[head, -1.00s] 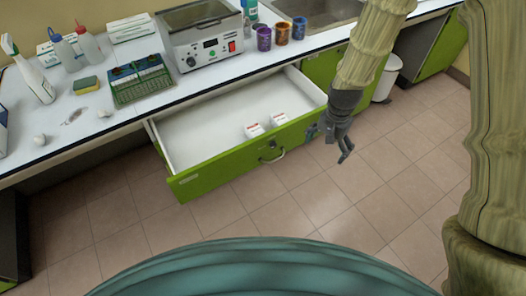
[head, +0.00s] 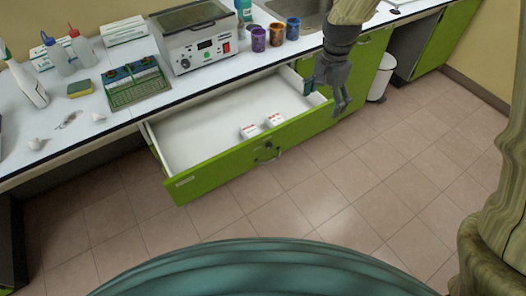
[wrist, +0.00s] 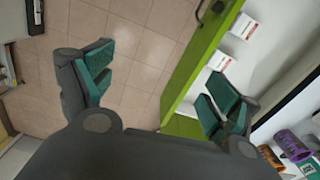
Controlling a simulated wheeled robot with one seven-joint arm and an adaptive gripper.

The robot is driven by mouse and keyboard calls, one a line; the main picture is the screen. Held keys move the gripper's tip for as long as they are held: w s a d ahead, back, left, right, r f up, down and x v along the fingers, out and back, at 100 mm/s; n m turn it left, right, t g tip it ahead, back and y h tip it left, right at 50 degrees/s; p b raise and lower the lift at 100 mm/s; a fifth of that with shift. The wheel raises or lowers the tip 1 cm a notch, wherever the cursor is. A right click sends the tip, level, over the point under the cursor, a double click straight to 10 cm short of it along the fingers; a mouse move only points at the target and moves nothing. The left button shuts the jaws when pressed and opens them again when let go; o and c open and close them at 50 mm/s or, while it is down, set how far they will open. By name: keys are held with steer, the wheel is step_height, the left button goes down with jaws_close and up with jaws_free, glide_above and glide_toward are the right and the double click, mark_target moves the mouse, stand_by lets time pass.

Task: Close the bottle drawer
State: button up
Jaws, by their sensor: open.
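The bottle drawer (head: 190,133) with its green front (head: 225,167) is pulled well out below the counter. Its dark handle (head: 268,156) is near the middle of the front. Two small white boxes lie inside, one on the left (head: 250,131) and one on the right (head: 274,119). My gripper (head: 342,104) is at the drawer's right front corner, empty. In the wrist view my gripper (wrist: 155,80) has its fingers spread wide, one finger over the floor and the other by the drawer front (wrist: 205,55). I cannot tell whether it touches the drawer.
The counter (head: 75,120) holds a heating bath (head: 196,38), a green rack (head: 136,85), bottles, and several coloured cups (head: 275,34). A white bin (head: 381,77) stands right of the drawer. The tiled floor (head: 300,205) before the drawer is clear.

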steer(key=f+m+y+b, duration=0.1)
steer(key=f+b, duration=0.1)
steer(key=f, duration=0.1)
steer(key=s+a+f+m+t+y+b, duration=0.1)
steer(key=f, duration=0.1)
steer(key=a+f+m+b, duration=0.1)
steer(key=f+m+b, duration=0.1)
steer(key=f, duration=0.1)
steer(key=shift+s+a+f+t+y+b, duration=0.2)
steer(key=shift+s+f+t+y+b, duration=0.1)
steer(key=shift+f+y, duration=0.1)
steer(key=c, duration=1.7)
steer(key=f+m+b, duration=0.1)
steer(key=f, duration=0.1)
steer(key=a+f+m+t+y+b, duration=0.1)
steer(key=shift+s+m+b, duration=0.25)
steer(key=shift+m+b, duration=0.05)
jaws_close()
steer(key=s+d+f+m+t+b, duration=0.1)
steer(key=s+f+m+t+b, duration=0.2)
steer(key=f+m+t+b, duration=0.2)
step_height(320, 180, down, 4)
steer(key=m+b, duration=0.6)
steer(key=m, duration=0.1)
steer(key=shift+s+d+r+m+y, duration=0.15)
steer(key=shift+s+d+m+y, duration=0.05)
steer(key=shift+s+m+y, duration=0.2)
